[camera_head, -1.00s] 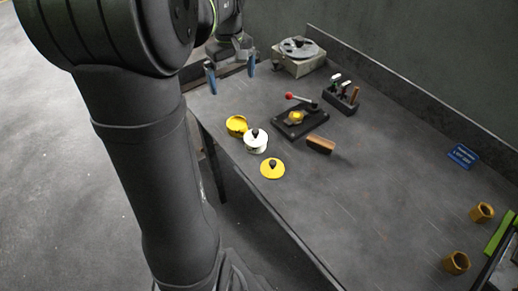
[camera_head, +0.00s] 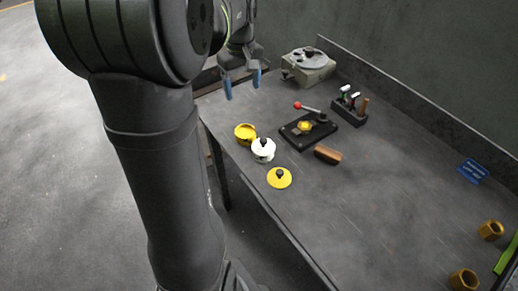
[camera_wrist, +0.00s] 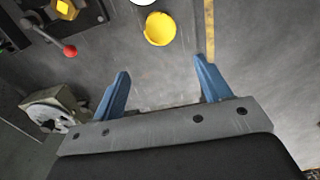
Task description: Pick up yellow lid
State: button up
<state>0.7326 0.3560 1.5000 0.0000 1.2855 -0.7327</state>
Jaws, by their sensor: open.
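The yellow lid (camera_head: 279,179), a flat disc with a black knob, lies on the grey table near its left edge in the head view. A white pot (camera_head: 263,152) with a black knob on top stands just behind it. A yellow pot (camera_head: 245,134) stands behind the white one; it looks open and empty in the wrist view (camera_wrist: 160,29). My gripper (camera_head: 243,85) is open and empty above the far left of the table, beyond the pots and apart from the lid. Its blue fingers (camera_wrist: 163,85) are spread in the wrist view, where the lid does not show.
A tool holder (camera_head: 347,111) and a grey machine (camera_head: 307,68) stand farther back. Bronze nuts (camera_head: 491,230) lie at right. The table's middle is clear.

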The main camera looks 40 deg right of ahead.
jog(key=shift+s, duration=0.1)
jog(key=m, duration=1.8)
send_over(280, 172)
jog(key=f, duration=1.3)
jog(key=shift+w+a+f, duration=0.15)
jog(key=shift+w+a, duration=0.05)
jog(key=shift+s+d+f, duration=0.1)
jog(key=shift+d+f, duration=0.05)
jog(key=shift+f, duration=1.15)
jog(key=shift+s+d+f, duration=0.1)
jog(key=shift+f, duration=1.2)
jog(key=shift+c, duration=0.2)
jog(key=c, duration=0.7)
